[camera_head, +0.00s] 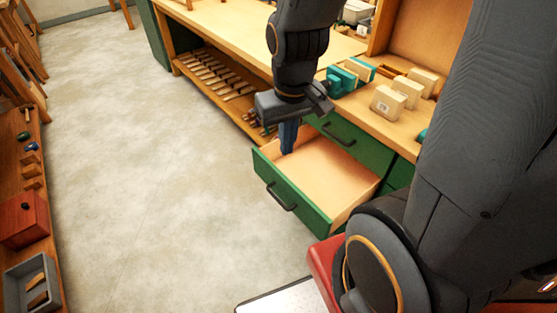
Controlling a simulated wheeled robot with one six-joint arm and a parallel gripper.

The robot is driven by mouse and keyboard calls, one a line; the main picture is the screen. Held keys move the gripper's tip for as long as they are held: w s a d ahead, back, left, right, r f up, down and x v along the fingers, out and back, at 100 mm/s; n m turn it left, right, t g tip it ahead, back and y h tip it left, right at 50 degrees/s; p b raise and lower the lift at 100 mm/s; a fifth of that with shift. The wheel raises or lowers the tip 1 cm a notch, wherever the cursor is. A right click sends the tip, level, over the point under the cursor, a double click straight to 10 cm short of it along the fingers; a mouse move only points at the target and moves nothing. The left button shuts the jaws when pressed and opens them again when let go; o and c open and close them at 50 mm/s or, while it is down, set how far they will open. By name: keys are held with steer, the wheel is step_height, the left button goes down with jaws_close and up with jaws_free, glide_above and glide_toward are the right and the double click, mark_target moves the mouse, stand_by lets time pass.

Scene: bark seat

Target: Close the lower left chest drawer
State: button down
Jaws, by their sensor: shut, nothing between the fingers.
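The lower left chest drawer (297,205) is pulled open. It has a green front with a dark bar handle (281,196) and a bare wooden inside that looks empty. My gripper (288,150) points down at the drawer's left rear part, shut with nothing in it. Its blue fingertips overlap the drawer's left side in the picture. I cannot tell whether they touch the drawer or hang above it. The green chest (365,150) has a shut upper drawer with a dark handle (339,135) just above the open one.
A wooden worktop (330,45) holds cream blocks (390,103) and teal items (341,80). A slatted lower shelf (215,75) lies left of the chest. Wooden shelving with a red box (22,218) and a grey tray (33,284) lines the left edge. The floor (150,150) between is clear.

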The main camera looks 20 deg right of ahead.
steer(key=w+a+f+n+h+b, duration=0.2)
steer(key=w+a+f+n+b, duration=0.1)
steer(key=w+f+n+b, duration=0.75)
steer(key=n+h+b, duration=0.2)
steer(key=n+b, duration=0.6)
steer(key=n, duration=0.2)
glide_toward(268, 169)
steer(key=s+f, duration=0.2)
steer(key=f, duration=0.1)
steer(key=s+f, duration=0.1)
steer(key=shift+s+d+f, duration=0.15)
steer(key=shift+s+d, duration=0.05)
steer(key=shift+d, duration=0.15)
steer(key=shift+w+d, duration=0.25)
steer(key=shift+d, duration=0.4)
steer(key=shift+d+n, duration=0.1)
steer(key=shift+n, duration=0.15)
